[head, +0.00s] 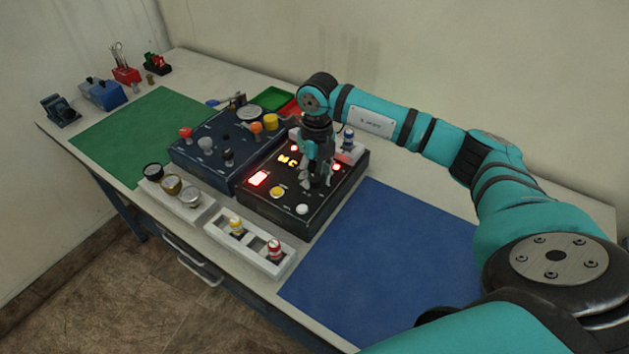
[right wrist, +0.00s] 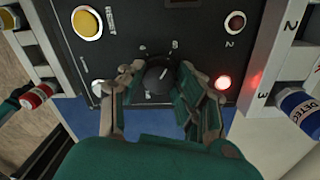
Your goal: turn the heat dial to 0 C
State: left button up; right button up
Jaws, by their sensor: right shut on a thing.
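The heat dial (right wrist: 155,79) is a round black knob on the front of the black control box (head: 280,213). In the right wrist view it sits between the two fingers of my right gripper (right wrist: 160,80), and a small light mark shows on its upper right. My right gripper (head: 316,183) points down over the box and is shut on the dial. In the head view the dial is hidden by the fingers. My left gripper is not in view.
On the box are a yellow button (head: 277,192), a white button (head: 302,209) and a red lamp (right wrist: 222,82). White racks with capped bottles stand on both sides, one at the front (head: 262,262). A blue panel box (head: 190,155) and blue mat (head: 390,250) lie beside it.

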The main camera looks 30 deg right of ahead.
jog(key=n+b, duration=0.4)
jog(key=n, duration=0.2)
jog(key=shift+w+f, duration=0.1)
jog(key=n+b, duration=0.1)
jog(key=n, duration=0.2)
jog(key=shift+n, duration=0.4)
jog(key=shift+a+n+b, duration=0.1)
jog(key=shift+n+b, duration=0.65)
jog(key=shift+n, duration=0.55)
jog(key=o, duration=1.1)
jog(key=shift+g, duration=0.3)
jog(key=shift+o, duration=0.2)
jog(key=shift+r, duration=0.2)
